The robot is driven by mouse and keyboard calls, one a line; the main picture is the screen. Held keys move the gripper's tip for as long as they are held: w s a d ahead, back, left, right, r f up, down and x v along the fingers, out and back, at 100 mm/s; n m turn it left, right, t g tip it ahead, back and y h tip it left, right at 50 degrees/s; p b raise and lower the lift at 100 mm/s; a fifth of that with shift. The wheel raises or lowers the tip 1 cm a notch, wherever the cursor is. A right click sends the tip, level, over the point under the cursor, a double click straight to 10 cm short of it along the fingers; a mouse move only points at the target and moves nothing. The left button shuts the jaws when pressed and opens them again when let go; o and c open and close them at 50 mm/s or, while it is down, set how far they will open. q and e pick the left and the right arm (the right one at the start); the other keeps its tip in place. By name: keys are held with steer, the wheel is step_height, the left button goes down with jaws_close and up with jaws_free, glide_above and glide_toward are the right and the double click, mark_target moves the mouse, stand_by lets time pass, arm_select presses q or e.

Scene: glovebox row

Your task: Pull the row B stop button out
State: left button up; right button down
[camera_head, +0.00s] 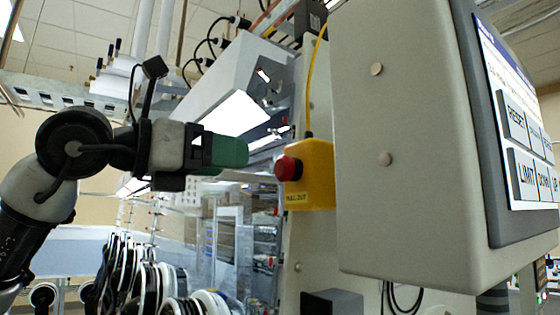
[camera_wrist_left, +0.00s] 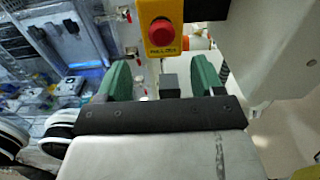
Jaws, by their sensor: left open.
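The stop button is a red mushroom knob (camera_head: 288,168) on a yellow box (camera_head: 318,178) labelled "PULL OUT", fixed to the left side of a large grey cabinet. My left gripper (camera_head: 232,152) has green fingers and points right, toward the red knob, with a gap between them. In the left wrist view the two green fingers (camera_wrist_left: 160,82) are apart with nothing held between them. There the red knob (camera_wrist_left: 162,31) and its yellow box (camera_wrist_left: 158,12) lie beyond the fingertips, at the top middle. My right gripper is not in view.
The grey cabinet (camera_head: 400,150) with a tilted screen (camera_head: 520,120) fills the right side. A yellow cable (camera_head: 309,90) runs up from the box. Several reels (camera_head: 150,285) stand below my left arm. A dark grey block (camera_head: 332,302) sits below the box.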

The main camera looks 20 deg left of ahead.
mark_target(278, 165)
arm_select(q)
steer(key=p+x, duration=0.3)
steer(key=x, duration=0.4)
steer(key=shift+w+d+r, duration=0.1)
steer(key=shift+w+d, duration=0.15)
steer(key=shift+d, duration=0.05)
steer(key=shift+w+d+p, duration=0.3)
steer(key=shift+w+p, duration=0.1)
steer(key=shift+w, duration=0.05)
